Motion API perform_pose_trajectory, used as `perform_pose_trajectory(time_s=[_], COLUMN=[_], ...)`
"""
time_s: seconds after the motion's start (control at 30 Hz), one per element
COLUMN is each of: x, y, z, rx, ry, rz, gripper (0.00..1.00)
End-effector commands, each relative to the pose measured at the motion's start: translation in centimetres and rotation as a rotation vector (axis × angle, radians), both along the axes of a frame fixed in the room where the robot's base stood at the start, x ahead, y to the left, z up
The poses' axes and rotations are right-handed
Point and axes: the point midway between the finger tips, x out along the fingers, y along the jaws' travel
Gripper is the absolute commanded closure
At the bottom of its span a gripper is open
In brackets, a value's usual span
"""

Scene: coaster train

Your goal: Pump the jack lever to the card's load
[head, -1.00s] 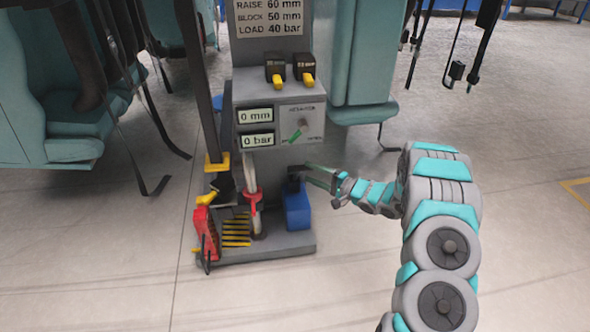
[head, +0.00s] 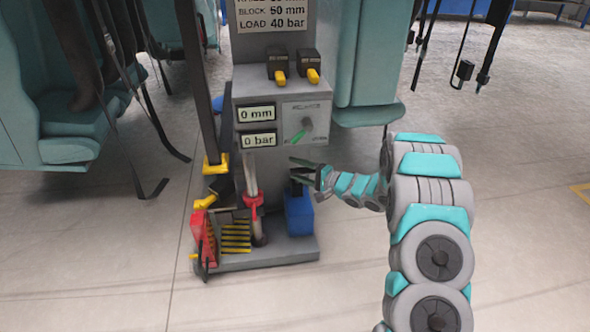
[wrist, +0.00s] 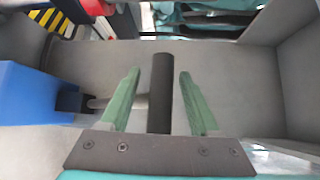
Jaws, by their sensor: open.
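The card (head: 272,18) on the column reads block 50 mm and load 40 bar; its top line is cut off. The displays below read 0 mm (head: 256,113) and 0 bar (head: 258,140). The blue jack pump (head: 299,214) stands on the grey base and also shows at left in the wrist view (wrist: 35,92). A black lever handle (wrist: 161,115) lies between my gripper's green fingers, with visible gaps on both sides. My gripper (head: 306,168) is open above the blue pump. The handle is mostly hidden by the fingers in the head view.
A red piece (head: 203,238) and yellow-striped plate (head: 236,236) are on the base's left. Teal seats (head: 60,100) hang at left; the right floor is open.

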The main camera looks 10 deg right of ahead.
Motion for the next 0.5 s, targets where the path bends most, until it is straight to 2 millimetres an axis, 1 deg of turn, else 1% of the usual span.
perform_pose_trajectory(time_s=[0.1,0.37,0.4,0.5], x=[0.47,0.60,0.60,0.59], y=[0.52,0.63,0.63,0.62], z=[-0.12,-0.16,-0.16,-0.17], rx=[0.001,0.001,0.001,0.001], ry=[0.000,0.001,0.001,0.001], rz=[0.000,0.000,0.000,0.000], gripper=[0.37,0.37,0.39,0.50])
